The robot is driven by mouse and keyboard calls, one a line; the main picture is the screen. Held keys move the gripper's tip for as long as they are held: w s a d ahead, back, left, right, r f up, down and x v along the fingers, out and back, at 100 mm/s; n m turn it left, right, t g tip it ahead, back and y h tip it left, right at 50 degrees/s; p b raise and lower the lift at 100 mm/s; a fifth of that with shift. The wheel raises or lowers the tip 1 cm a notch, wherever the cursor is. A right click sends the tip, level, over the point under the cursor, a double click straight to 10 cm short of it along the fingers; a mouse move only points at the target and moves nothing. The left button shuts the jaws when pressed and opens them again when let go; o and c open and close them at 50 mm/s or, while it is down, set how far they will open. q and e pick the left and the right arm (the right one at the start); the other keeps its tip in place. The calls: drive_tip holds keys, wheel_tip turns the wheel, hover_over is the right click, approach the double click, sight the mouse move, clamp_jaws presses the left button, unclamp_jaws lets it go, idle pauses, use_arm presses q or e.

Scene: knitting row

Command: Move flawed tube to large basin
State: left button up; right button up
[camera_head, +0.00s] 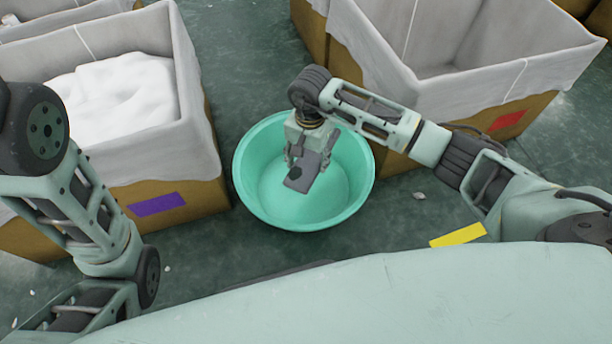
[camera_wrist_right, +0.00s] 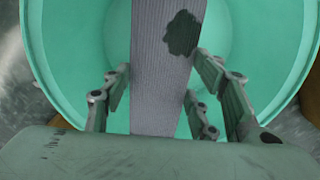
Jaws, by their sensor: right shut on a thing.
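The flawed tube (camera_head: 300,179) is a grey knitted strip with a dark blotch. My right gripper (camera_head: 306,158) is shut on it and holds it above the inside of the large basin (camera_head: 262,209), a round teal-green tub on the floor. In the right wrist view the tube (camera_wrist_right: 155,85) runs between the finger pads of the gripper (camera_wrist_right: 165,105), with the dark blotch near its upper right edge. The basin (camera_wrist_right: 75,60) fills most of the background there. My left gripper is not in view; only my left arm shows at the left.
A lined box (camera_head: 185,75) with a purple label (camera_head: 156,204) and white fabric (camera_head: 110,95) stands left of the basin. An empty-looking lined box (camera_head: 500,80) with a red label (camera_head: 507,120) stands at the right. A yellow strip (camera_head: 458,236) lies at front right.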

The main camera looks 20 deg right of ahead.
drive_tip(key=o, duration=0.9)
drive_tip(key=shift+r, duration=0.15)
wheel_tip(320, 180, up, 12)
drive_tip(key=shift+f, duration=0.1)
idle(0.3)
